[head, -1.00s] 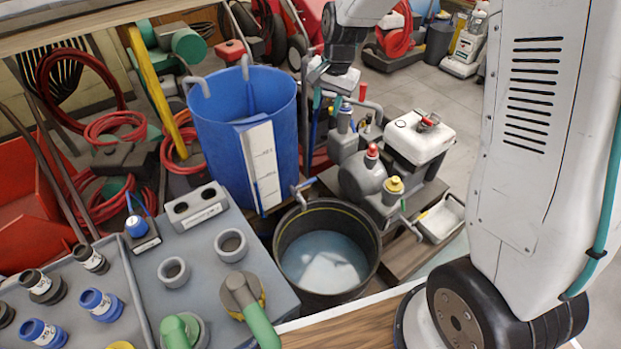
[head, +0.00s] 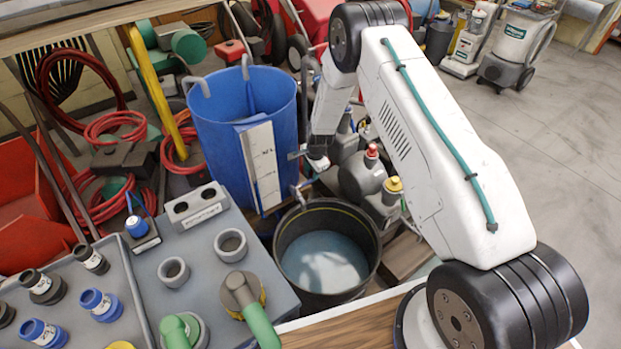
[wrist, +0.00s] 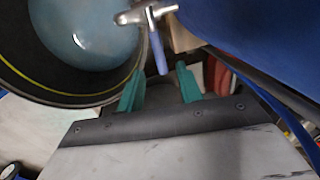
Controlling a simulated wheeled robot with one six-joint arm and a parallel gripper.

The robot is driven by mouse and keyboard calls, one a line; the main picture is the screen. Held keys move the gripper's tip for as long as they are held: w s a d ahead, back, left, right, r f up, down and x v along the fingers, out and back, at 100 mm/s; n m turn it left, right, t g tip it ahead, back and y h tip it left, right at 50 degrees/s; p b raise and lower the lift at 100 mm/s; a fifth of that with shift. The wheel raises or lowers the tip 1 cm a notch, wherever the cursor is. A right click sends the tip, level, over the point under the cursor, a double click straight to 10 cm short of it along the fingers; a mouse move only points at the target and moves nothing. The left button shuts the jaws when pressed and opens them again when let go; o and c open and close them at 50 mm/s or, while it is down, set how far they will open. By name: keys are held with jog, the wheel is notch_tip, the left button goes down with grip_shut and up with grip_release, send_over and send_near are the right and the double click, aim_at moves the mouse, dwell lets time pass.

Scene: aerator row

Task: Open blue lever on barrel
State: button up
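The blue barrel (head: 225,115) stands upright behind the bench in the head view, with a white level scale on its front. A metal tap (head: 304,188) sticks out low on its right side, above a dark bucket (head: 328,262) of bluish water. In the wrist view the tap (wrist: 140,14) lies across the top, and its blue lever (wrist: 158,52) points toward my gripper. My gripper (wrist: 161,70) is open, with one teal finger on each side of the lever's end. Contact cannot be told. In the head view my gripper (head: 297,154) is just above the tap, its fingers partly hidden.
Grey bottles with red and yellow caps (head: 365,172) stand right behind the bucket, close to my arm. A grey bench (head: 215,262) with hose fittings fills the front left. Red hoses (head: 115,127) lie at the left. The floor at right is open.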

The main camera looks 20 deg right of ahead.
aim_at(310, 180)
jog(key=shift+w+a+f, duration=0.1)
jog(key=shift+w+f, duration=0.15)
jog(key=shift+f, duration=0.95)
jog(key=shift+w+a+f, duration=0.1)
jog(key=shift+w+f, duration=0.1)
jog(key=shift+f, duration=0.95)
jog(key=shift+c, duration=0.4)
grip_shut()
jog(key=shift+d, duration=0.15)
